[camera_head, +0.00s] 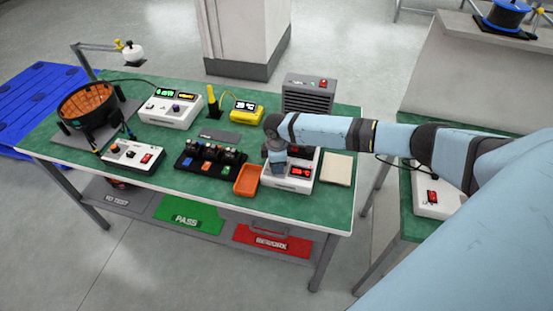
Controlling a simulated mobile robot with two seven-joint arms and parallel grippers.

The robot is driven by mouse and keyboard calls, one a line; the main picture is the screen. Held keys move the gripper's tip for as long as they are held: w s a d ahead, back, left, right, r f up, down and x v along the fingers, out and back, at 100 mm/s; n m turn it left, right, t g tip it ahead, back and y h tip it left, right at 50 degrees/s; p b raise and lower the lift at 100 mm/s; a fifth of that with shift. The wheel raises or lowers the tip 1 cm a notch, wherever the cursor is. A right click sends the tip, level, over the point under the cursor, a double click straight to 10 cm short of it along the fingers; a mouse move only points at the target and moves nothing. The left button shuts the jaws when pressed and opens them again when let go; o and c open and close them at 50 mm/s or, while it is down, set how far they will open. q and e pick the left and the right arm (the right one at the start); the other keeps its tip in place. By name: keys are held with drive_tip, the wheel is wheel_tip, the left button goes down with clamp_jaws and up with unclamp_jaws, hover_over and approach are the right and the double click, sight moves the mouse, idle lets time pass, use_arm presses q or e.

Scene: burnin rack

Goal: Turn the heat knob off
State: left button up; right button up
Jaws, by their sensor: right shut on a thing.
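A white instrument box (291,184) with red lit displays stands at the front right of the green bench. My right arm reaches in from the right, and my right gripper (277,166) points down at the left part of this box's face. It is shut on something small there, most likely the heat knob. The knob itself is hidden behind the gripper, so its setting does not show. My left gripper is not in view.
An orange tray (247,180) sits just left of the box, and a beige pad (337,169) lies to its right. A black fixture (210,160) with small modules, a yellow meter (246,111) and a grey vented unit (307,95) stand close by.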

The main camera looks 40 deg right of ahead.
drive_tip(key=shift+r+n+p, duration=0.1)
drive_tip(key=shift+n+p, duration=0.2)
drive_tip(key=shift+n, duration=0.6)
drive_tip(key=n, duration=0.2)
drive_tip(key=shift+n+p, duration=0.35)
drive_tip(key=shift+n, duration=0.05)
drive_tip(key=n, duration=0.2)
drive_tip(key=shift+n, duration=0.3)
drive_tip(key=n, duration=0.3)
drive_tip(key=shift+n, duration=0.4)
drive_tip(key=n, duration=0.6)
drive_tip(key=n+b, duration=0.1)
drive_tip(key=n, duration=0.4)
drive_tip(key=shift+n, duration=0.3)
drive_tip(key=o, duration=0.9)
